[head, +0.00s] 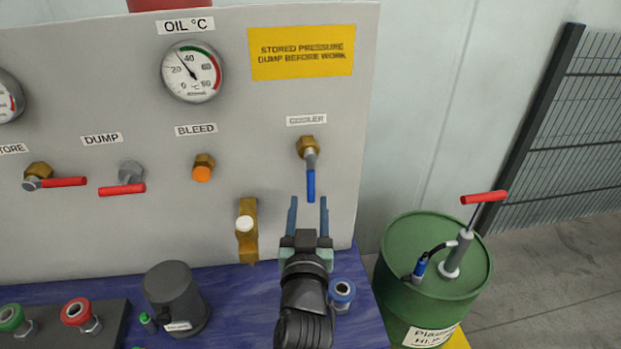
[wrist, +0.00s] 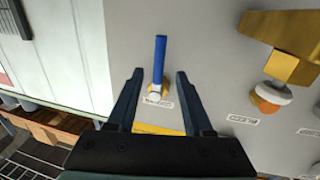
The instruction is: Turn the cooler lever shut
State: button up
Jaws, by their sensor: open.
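The cooler lever (head: 311,184) has a blue handle that hangs straight down from a brass fitting (head: 305,144) under the COOLER label (head: 306,120). In the wrist view, which looks turned over, the blue lever (wrist: 160,60) points up, with its brass fitting lower down. My gripper (head: 308,204) is open, with one finger on each side of the lever's lower end in the head view. In the wrist view my gripper (wrist: 160,74) also shows gaps on both sides of the lever. How far the fingertips are from the panel is hard to tell.
The grey panel (head: 225,100) also carries the orange BLEED knob (head: 203,173), the red DUMP lever (head: 123,189) and a brass block (head: 247,245). A dark pot (head: 176,298) and a blue-ringed fitting (head: 342,293) stand on the blue table. A green drum (head: 408,300) stands at right.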

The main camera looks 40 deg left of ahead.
aim_at(311, 187)
jog(key=shift+p+x, duration=0.5)
jog(key=shift+x, duration=2.95)
grip_shut()
